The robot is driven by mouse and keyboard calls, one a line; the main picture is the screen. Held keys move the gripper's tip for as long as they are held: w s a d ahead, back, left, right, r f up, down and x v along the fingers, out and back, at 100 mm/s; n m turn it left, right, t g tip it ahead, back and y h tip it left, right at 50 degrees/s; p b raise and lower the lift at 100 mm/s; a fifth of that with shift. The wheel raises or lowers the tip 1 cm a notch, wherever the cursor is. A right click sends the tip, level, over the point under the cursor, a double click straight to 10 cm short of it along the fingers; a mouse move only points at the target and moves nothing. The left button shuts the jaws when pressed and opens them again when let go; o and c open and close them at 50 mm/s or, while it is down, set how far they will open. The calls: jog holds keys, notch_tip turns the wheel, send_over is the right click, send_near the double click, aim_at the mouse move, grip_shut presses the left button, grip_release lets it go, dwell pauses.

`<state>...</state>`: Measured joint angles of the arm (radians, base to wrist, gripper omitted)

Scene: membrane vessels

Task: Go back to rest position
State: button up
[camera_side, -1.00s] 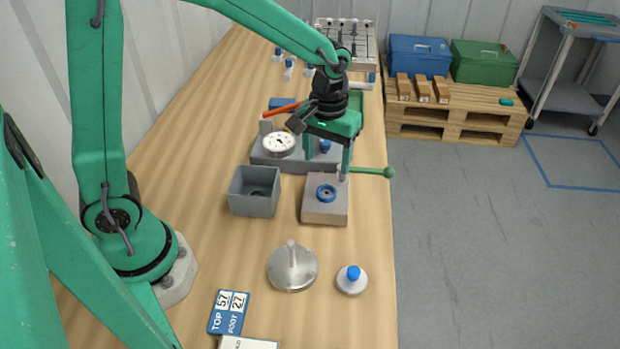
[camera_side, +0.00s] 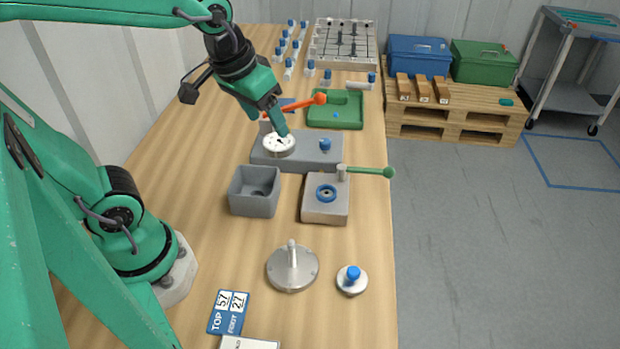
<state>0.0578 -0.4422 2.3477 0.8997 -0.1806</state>
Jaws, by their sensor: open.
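My gripper (camera_side: 267,121) is green and black and hangs in the air above the bench (camera_side: 205,150), tilted, with its fingers pointing down and to the right. It is open, and nothing shows between its fingers. In the picture its fingers overlap the area just above the white dial gauge (camera_side: 279,145), which sits on a grey block (camera_side: 318,148).
In front stand a grey open box (camera_side: 254,192), a block with a blue ring and green-handled lever (camera_side: 326,200), a metal disc with a post (camera_side: 292,268) and a blue-knobbed disc (camera_side: 352,280). Behind lie a green tray (camera_side: 335,112), small blue-capped vessels and a rack (camera_side: 345,42).

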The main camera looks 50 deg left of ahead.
jog(key=shift+m+t, duration=0.7)
jog(key=shift+t, duration=0.2)
jog(key=shift+s+a+r, duration=0.2)
jog(key=shift+s+a, duration=0.05)
jog(key=shift+s, duration=0.65)
jog(key=shift+s+a+r, duration=0.25)
jog(key=shift+s+a, duration=0.05)
jog(key=shift+s, duration=0.55)
jog(key=shift+s+a+r, duration=0.2)
jog(key=shift+s+a, duration=0.05)
jog(key=shift+s, duration=0.65)
